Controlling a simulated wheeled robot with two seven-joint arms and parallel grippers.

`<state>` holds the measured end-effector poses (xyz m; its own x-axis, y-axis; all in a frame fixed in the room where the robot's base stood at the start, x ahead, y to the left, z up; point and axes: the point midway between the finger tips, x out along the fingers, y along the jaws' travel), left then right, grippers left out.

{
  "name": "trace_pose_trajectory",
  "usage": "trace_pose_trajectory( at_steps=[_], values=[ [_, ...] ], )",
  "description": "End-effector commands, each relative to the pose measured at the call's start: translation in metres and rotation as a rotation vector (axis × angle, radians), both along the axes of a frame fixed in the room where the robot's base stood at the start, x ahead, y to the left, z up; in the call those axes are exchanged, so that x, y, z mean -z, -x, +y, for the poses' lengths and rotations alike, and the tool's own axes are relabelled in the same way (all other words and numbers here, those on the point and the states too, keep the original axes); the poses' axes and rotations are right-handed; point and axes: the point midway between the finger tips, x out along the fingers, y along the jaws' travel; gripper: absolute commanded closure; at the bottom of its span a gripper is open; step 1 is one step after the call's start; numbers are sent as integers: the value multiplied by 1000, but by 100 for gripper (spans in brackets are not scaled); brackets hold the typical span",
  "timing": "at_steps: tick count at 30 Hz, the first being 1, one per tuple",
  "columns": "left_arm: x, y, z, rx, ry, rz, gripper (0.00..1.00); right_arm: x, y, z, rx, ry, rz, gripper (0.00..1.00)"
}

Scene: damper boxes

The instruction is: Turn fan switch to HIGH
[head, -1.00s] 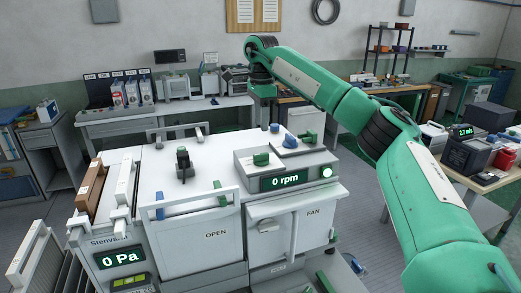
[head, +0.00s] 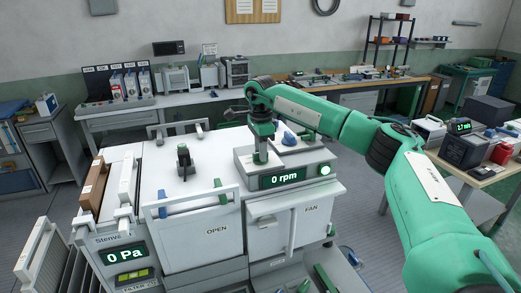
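The fan control box (head: 243,174) is grey and stands on the right of the white cabinet top. Its front display (head: 283,178) reads 0 rpm, and a round light (head: 325,170) beside it glows pale green. A green knob sits on top of the box, now mostly hidden by my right gripper. My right gripper (head: 261,157) comes straight down onto the knob's place. The fingertips are too small and covered to show whether they grip it. My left gripper is not in view.
A white plate behind the box carries a blue knob (head: 289,138). A black handle (head: 184,160) stands on the cabinet top to the left. Below are the OPEN door (head: 200,240) and FAN door (head: 275,228). The pressure display (head: 127,256) reads 0 Pa.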

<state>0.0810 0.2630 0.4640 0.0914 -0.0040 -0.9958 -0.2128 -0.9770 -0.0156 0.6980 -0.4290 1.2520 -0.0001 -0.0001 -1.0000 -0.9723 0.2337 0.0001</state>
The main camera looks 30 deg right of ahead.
Motion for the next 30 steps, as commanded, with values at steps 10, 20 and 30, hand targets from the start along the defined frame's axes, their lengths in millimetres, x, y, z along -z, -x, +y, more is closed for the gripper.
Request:
trace_pose_trajectory(
  at_steps=[10,20,30],
  values=[
    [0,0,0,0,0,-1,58,0,0,0,4,0,0,100],
    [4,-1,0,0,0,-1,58,1,0,0,119,-1,1,100],
    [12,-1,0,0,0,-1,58,1,-1,0,412,-1,0,100]
  ],
)
